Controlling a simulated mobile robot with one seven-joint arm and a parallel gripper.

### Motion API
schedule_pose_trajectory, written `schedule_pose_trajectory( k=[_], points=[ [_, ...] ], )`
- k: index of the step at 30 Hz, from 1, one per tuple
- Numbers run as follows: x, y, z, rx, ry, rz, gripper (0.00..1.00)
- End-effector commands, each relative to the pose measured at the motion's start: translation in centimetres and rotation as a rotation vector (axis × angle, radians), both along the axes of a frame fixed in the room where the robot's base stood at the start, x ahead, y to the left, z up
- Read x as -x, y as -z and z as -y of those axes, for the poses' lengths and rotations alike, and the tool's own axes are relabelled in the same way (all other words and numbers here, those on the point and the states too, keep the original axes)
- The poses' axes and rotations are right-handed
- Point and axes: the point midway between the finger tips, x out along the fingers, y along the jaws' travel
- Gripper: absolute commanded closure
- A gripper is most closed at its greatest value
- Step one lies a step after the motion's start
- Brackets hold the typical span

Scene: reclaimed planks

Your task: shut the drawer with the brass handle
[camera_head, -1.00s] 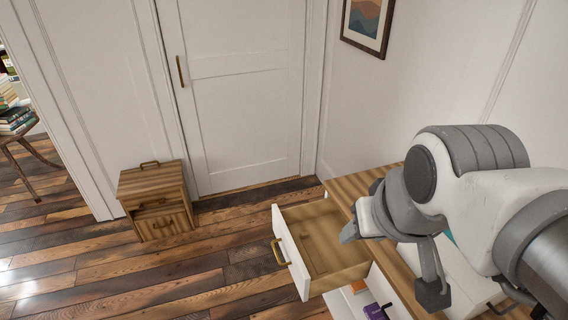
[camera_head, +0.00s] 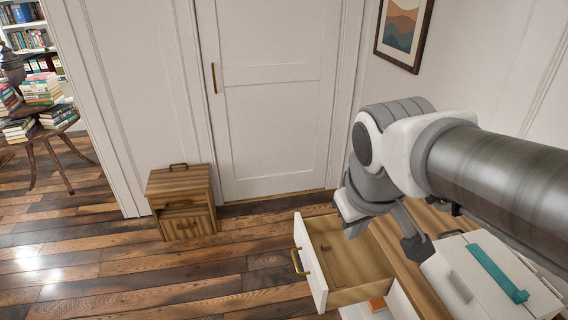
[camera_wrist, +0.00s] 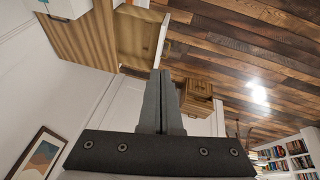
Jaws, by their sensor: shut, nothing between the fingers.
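The drawer (camera_head: 312,262) with a white front and a brass handle (camera_head: 299,262) stands pulled out to the left from a wood-topped cabinet (camera_head: 398,262). Its wooden inside looks empty apart from a thin outline on its floor. It also shows in the wrist view (camera_wrist: 137,36), upside down near the top.
A white box with a teal handle (camera_head: 497,273) sits on the cabinet top at the right. A small wooden cabinet (camera_head: 182,203) stands on the floor by the white door (camera_head: 270,100). A table with stacked books (camera_head: 45,125) is at the far left. The plank floor left of the drawer is clear.

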Motion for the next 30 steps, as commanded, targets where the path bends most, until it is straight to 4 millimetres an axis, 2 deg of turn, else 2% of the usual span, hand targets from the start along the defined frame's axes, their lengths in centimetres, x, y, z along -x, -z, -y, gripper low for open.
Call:
schedule_pose_trajectory(
  k=[1,8,17,23,30],
  points=[
    [-1.0,1.2,-0.1,0.029,-0.039,-0.026,1.0],
    [-5.3,4.7,-0.5,0.158,-0.228,-0.125,1.0],
    [-10.8,11.1,-1.8,0.3,-0.494,-0.256,1.0],
    [-14.1,16.3,-3.0,0.377,-0.678,-0.34,1.0],
    [-17.4,23.7,-4.8,0.453,-0.908,-0.438,1.0]
  ],
)
